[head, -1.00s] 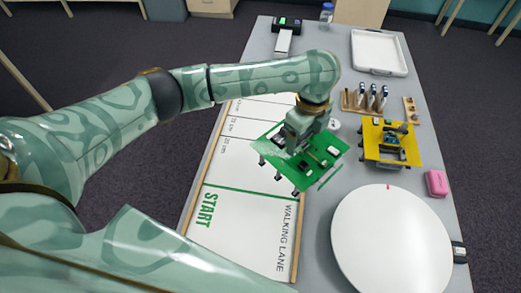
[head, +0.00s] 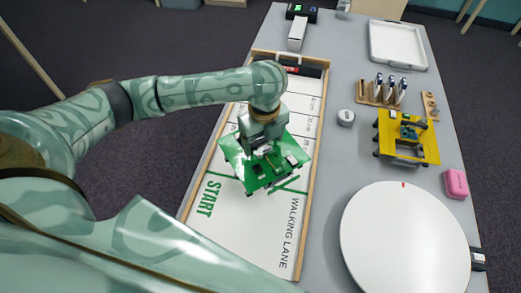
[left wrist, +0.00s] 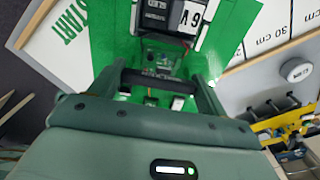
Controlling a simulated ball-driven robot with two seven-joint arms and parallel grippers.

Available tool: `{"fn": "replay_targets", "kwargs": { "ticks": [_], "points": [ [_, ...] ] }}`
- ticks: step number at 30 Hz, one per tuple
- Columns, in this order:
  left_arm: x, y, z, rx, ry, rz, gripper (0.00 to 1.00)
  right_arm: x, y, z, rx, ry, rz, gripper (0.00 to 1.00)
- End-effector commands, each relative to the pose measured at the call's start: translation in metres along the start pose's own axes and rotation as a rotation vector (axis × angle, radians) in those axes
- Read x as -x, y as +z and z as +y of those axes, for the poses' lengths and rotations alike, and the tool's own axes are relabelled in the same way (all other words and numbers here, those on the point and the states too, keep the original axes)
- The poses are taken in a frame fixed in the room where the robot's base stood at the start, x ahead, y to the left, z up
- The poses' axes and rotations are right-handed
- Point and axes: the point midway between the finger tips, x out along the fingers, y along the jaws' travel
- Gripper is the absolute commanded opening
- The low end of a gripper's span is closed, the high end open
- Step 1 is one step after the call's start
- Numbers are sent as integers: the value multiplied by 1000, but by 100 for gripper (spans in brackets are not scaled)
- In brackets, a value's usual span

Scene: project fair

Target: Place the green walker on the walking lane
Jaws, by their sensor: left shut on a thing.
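The green walker (head: 266,163) is a flat green plate carrying small electronic parts. It is over the walking lane (head: 245,225), a white board with a wooden rim, near the green START line. I cannot tell whether its legs touch the lane. My left gripper (head: 263,150) is shut on the walker from above. In the left wrist view the walker (left wrist: 240,22) fills the top middle, below the jaws (left wrist: 155,85), and hides part of the lane (left wrist: 285,58). My right gripper is not in view.
A yellow walker (head: 425,146) stands on the table to the right. A white round disc (head: 405,245) fills the near right. A small round grey object (head: 346,117), a rack of upright tools (head: 388,92), a pink block (head: 456,183) and a white tray (head: 398,47) are also on the table.

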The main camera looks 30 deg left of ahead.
Motion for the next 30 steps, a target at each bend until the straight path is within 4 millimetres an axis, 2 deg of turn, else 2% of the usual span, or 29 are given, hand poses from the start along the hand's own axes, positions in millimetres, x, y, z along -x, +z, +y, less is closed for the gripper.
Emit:
{"fn": "replay_targets", "kwargs": {
  "ticks": [5, 11, 22, 23, 25, 30],
  "points": [
    [-9, 5, 6, 2, -2, -1, 49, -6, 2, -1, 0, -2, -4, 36],
    [-44, 6, 8, 0, 0, 1, 49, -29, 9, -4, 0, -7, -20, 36],
    [-43, 7, 8, 1, -3, -2, 49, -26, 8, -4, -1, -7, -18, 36],
    [-44, 7, 9, 1, -2, -2, 79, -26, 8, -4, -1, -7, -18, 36],
    [-44, 7, 8, 1, -2, -2, 98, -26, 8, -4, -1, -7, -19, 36],
    [-44, 7, 8, 1, -2, -2, 98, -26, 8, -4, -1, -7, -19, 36]
  ]
}}
